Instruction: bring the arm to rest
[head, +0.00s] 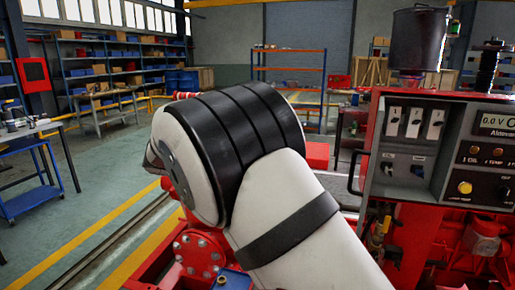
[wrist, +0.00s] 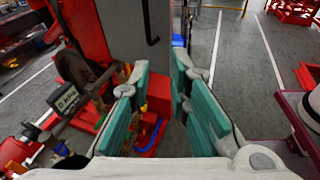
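My arm (head: 290,215), white with black bands, fills the middle of the head view and is bent at a joint. Its far end and my gripper are hidden or out of that view. In the wrist view my gripper (wrist: 161,66) shows two fingers with teal pads. They stand apart with a gap between them, and nothing is held in the gap. Beyond the gap are a grey panel and red machine parts near the floor.
The red control panel (head: 446,150) with switches and a 0.0 V display stands close at right, a dark cylinder (head: 417,40) above it. Red pumpset parts (head: 200,252) lie below the arm. A blue trolley (head: 35,190) stands left. Open floor (head: 105,190) lies between.

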